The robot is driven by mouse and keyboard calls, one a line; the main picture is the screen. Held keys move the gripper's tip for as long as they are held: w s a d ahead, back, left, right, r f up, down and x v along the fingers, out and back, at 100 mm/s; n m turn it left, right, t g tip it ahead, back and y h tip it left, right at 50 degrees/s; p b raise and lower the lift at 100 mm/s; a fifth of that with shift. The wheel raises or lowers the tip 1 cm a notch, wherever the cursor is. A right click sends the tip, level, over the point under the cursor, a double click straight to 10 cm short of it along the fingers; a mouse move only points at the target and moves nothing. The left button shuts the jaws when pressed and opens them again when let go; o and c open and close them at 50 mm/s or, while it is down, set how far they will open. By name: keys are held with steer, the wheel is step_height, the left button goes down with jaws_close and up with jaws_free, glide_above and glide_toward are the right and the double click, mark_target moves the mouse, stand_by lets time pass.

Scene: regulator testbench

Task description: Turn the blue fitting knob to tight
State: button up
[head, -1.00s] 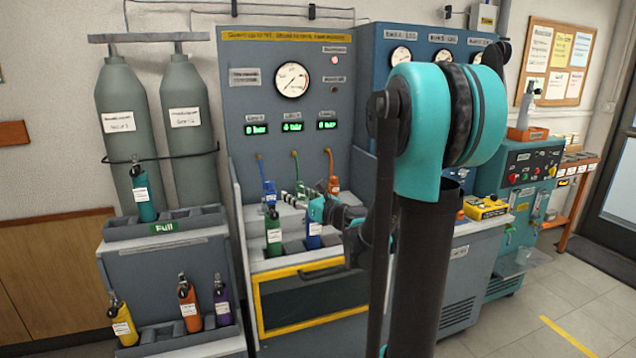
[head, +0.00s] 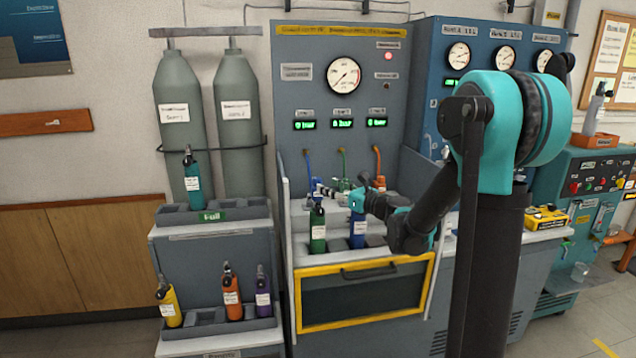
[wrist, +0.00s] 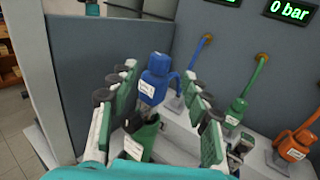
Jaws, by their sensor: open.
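The blue fitting (wrist: 153,82) has a white label and a blue hose running up to the panel. In the wrist view it stands between the two rows of my gripper's fingers, with visible gaps on both sides. My gripper (wrist: 160,76) is open around it. Below the fitting is a green cylinder (wrist: 142,142) with a dark valve top; whether they touch is unclear. In the head view my gripper (head: 324,188) is over the bench slots, above the green cylinder (head: 318,228), and its fingers mostly hide the fitting.
A blue cylinder (head: 357,230) stands in the slot to the right. Green (wrist: 235,112) and orange (wrist: 292,146) fittings stand right of my gripper. A grey side wall (wrist: 60,75) rises on the left. A rack at the left holds several cylinders; its upper tray (head: 225,214) is marked Full.

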mark_target(321, 182)
steer(key=x, duration=0.6)
steer(key=shift+w+a, duration=0.2)
jaws_close()
